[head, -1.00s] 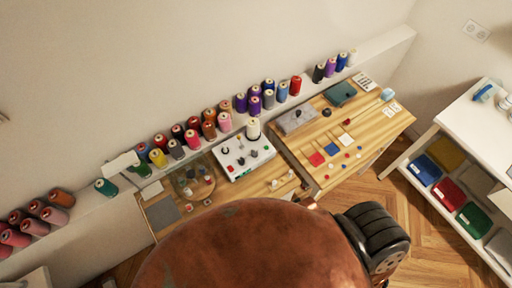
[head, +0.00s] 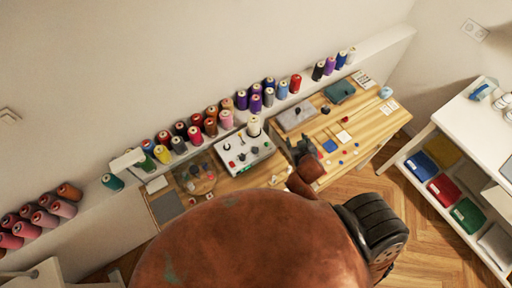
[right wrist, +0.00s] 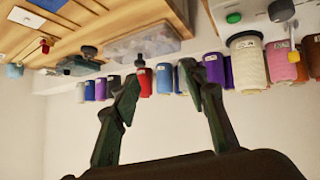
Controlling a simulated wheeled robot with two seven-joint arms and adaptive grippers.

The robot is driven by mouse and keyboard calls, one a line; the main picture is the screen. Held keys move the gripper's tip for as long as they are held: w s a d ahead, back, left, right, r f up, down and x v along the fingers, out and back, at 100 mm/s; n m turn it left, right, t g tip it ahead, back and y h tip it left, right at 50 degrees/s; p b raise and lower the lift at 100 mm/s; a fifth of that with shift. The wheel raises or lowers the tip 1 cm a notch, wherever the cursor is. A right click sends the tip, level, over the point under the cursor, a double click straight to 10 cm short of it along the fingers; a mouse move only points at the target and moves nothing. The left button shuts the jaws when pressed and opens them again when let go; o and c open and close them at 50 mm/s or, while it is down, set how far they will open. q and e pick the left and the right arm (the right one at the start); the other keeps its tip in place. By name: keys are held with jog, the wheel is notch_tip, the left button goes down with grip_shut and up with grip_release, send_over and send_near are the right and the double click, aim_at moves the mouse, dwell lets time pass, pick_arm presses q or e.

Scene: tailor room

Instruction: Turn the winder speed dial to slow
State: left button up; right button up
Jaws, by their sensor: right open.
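The winder is a white box (head: 236,160) with dark knobs and small coloured buttons, on the wooden bench below the thread shelf. A cream cone of thread (head: 254,127) stands at its back edge. The knobs are too small in the head view to read which one is the speed dial or its setting. In the right wrist view, part of the white box (right wrist: 247,6) shows at the top right with a green button and a dark knob (right wrist: 281,10). My right gripper (head: 303,146) is right of the box, above the bench; its fingers (right wrist: 157,80) are open and empty. My left gripper is out of view.
Thread spools (head: 211,127) line the shelf behind the bench. A clear round dish (head: 196,182) is left of the winder. A white shelf unit (head: 410,163) with coloured bins stands at right.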

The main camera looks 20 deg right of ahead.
jog(key=w+a+r+n+t+y, duration=0.2)
jog(key=w+a+r+t+y, duration=0.15)
jog(key=w+a+r, duration=0.5)
jog(key=w+a+r+n+t+y, duration=0.3)
jog(key=w+a+r+t, duration=0.15)
jog(key=r, duration=0.75)
jog(key=a+n+g+y, duration=0.3)
jog(key=a+n+y, duration=0.3)
jog(key=a, duration=0.5)
jog(key=g+h+p, duration=0.2)
jog(key=g+h, duration=0.3)
jog(key=g, duration=0.7)
send_near(254, 149)
jog(key=x, duration=0.7)
jog(key=shift+d, duration=0.15)
jog(key=shift+w+a+f, duration=0.15)
jog(key=shift+a+f, duration=0.1)
jog(key=shift+f, duration=0.45)
